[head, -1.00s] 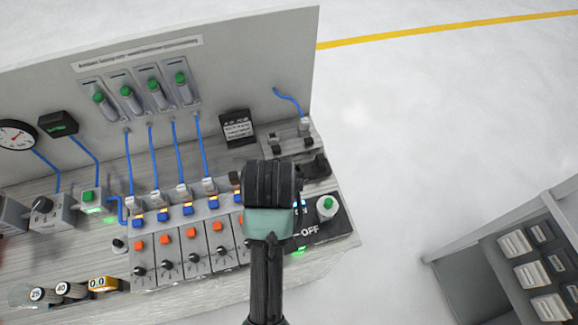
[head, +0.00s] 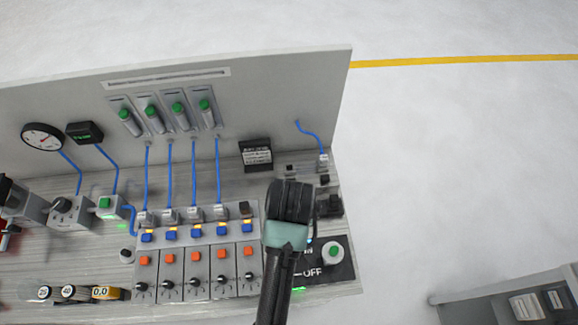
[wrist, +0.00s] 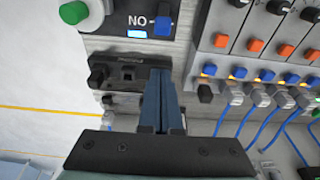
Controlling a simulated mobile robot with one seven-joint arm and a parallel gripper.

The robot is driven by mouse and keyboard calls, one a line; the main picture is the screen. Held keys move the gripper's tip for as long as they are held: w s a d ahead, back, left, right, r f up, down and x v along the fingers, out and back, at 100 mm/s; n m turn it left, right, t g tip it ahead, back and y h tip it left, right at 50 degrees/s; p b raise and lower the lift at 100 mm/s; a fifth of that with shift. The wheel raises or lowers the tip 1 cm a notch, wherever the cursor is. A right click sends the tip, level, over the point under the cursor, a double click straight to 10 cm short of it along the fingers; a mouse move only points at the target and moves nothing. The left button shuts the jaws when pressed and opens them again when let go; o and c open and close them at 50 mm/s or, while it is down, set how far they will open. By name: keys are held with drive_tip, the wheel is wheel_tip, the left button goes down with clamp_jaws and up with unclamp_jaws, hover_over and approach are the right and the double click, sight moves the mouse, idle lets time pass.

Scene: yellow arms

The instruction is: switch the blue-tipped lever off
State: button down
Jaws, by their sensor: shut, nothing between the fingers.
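The blue-tipped lever (wrist: 163,22) stands on a black panel (wrist: 103,22) at the top of the wrist view. Its tip is beside the ON label, which reads upside down there, with a lit blue light next to it. In the head view the black panel (head: 345,268) shows its OFF label, while my arm hides most of the lever. My gripper (wrist: 163,72) is shut and empty. In the wrist view its fingertips are over a dark block, short of the lever and apart from it in the picture.
A green knob (wrist: 73,12) is beside the lever on the same panel. A row of modules with orange and blue buttons (head: 197,232) lies to the left in the head view. Blue hoses (head: 194,170) run up to the back board. Open floor is at right.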

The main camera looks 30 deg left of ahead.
drive_tip(key=f, duration=0.4)
drive_tip(key=w+f, duration=0.1)
drive_tip(key=f, duration=0.1)
drive_tip(key=shift+a+f, duration=0.3)
drive_tip(key=shift+a, duration=0.05)
drive_tip(key=shift+s+d+f+p, duration=0.1)
drive_tip(key=shift+p, duration=0.5)
drive_tip(key=shift+s+d+r+p, duration=0.4)
drive_tip(key=shift+s+d+p, duration=0.1)
drive_tip(key=shift+s, duration=0.15)
drive_tip(key=shift+s+d+r+p, duration=0.4)
drive_tip(key=shift+s+p, duration=0.1)
drive_tip(key=shift+s, duration=0.15)
drive_tip(key=shift+w+f+b, duration=0.15)
drive_tip(key=shift+w+b, duration=0.05)
drive_tip(key=shift+b, duration=0.1)
